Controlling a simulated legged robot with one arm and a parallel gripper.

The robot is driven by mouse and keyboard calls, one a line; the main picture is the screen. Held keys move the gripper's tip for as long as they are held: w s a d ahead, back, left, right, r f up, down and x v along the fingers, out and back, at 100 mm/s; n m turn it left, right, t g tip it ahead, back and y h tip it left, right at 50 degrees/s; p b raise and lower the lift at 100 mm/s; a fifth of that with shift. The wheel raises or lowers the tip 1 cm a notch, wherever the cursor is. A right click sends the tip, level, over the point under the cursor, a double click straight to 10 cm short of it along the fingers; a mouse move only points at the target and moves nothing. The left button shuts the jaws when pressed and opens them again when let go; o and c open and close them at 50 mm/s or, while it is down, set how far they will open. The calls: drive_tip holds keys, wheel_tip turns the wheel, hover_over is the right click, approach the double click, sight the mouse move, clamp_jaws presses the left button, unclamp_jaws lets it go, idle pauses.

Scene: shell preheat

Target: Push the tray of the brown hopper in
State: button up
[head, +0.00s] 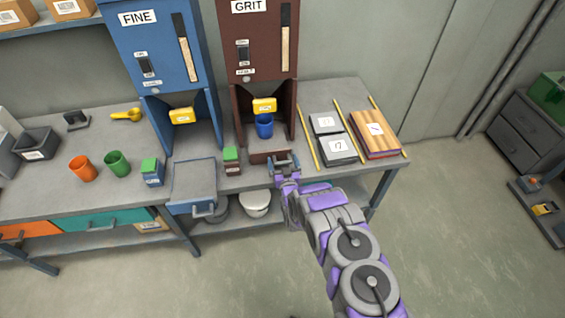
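The brown hopper (254,40), labelled GRIT, stands on the workbench against the wall. A yellow piece (264,105) is at its outlet, and a blue cup (264,130) stands below that. The brown tray (262,157) shows as a short dark red-brown front just out from the hopper's foot. My gripper (284,161) is at the right end of this tray front and hides part of it. I cannot tell whether it touches the tray. Its fingers are small in view, so open or shut is not clear.
The blue hopper (158,45), labelled FINE, stands to the left, with a grey-blue tray (194,180) out in front. A small brown box with a green top (231,160) sits between the trays. Boards and grey slabs (338,150) lie to the right. Orange (82,169) and green cups (117,163) stand left.

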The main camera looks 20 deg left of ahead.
drive_tip(key=p+v, duration=0.2)
drive_tip(key=v, duration=1.5)
drive_tip(key=shift+s+p, duration=0.2)
drive_tip(key=shift+p, duration=0.1)
drive_tip(key=shift+f, duration=0.1)
